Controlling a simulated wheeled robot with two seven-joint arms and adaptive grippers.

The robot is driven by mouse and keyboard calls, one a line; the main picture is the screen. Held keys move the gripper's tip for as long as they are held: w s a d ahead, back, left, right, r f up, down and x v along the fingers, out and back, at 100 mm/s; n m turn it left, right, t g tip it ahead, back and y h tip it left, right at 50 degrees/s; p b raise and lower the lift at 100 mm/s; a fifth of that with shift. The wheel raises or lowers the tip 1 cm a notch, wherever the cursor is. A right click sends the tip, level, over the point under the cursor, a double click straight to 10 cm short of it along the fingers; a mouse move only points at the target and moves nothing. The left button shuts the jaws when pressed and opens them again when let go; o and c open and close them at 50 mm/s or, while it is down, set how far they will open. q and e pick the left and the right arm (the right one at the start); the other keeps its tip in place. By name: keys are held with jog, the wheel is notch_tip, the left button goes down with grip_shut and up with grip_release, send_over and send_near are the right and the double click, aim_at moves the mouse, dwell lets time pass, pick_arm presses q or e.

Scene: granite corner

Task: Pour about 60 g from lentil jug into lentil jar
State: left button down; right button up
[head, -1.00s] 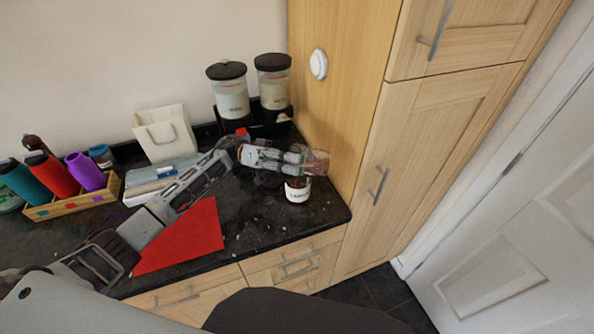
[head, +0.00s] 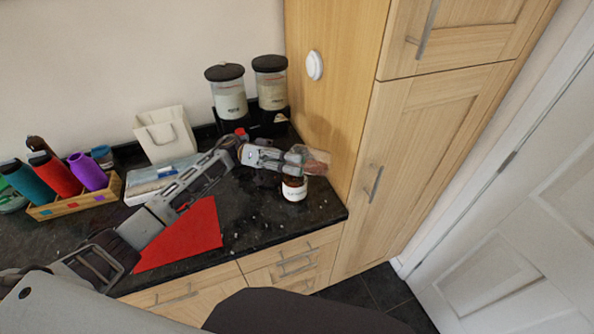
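The lentil jar (head: 294,191) is a small jar with a white label and dark contents, upright on the dark counter near its right end. My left gripper (head: 305,160) reaches in from the left, just above and behind the jar's mouth. It appears shut on the lentil jug (head: 318,163), a see-through vessel with a brownish tint, held tilted above and slightly right of the jar. The gripper's fingers hide much of the jug, and I cannot tell whether anything is flowing. The jar's opening is partly hidden. My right gripper is not in view.
Two black-lidded canisters (head: 229,95) stand at the back. A tall wooden cabinet (head: 345,100) closes the right side. Small pale specks dot the counter.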

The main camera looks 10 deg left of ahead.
pick_arm(q)
jog(key=shift+d+r+p, duration=0.1)
jog(key=shift+r+p, duration=0.1)
jog(key=shift+p, duration=0.25)
jog(key=shift+s+d+y, duration=0.15)
jog(key=shift+d+y, duration=0.2)
jog(key=shift+y, duration=0.05)
jog(key=shift+w+a+f+t+y+b, duration=0.3)
jog(key=shift+w+f+t+y, duration=0.15)
jog(key=shift+f+y, duration=0.2)
jog(key=shift+s+d+r+y, duration=0.15)
jog(key=shift+s+d+y, duration=0.15)
jog(key=shift+d+y, duration=0.4)
jog(key=shift+s+d, duration=0.1)
jog(key=shift+d, duration=0.05)
jog(key=shift+a, duration=0.2)
jog(key=shift+w+a, duration=0.1)
jog(key=shift+w, duration=0.1)
jog(key=shift+s+d, duration=0.15)
jog(key=shift+d, duration=0.1)
jog(key=shift+r+t, duration=0.1)
jog(key=shift+t, duration=0.15)
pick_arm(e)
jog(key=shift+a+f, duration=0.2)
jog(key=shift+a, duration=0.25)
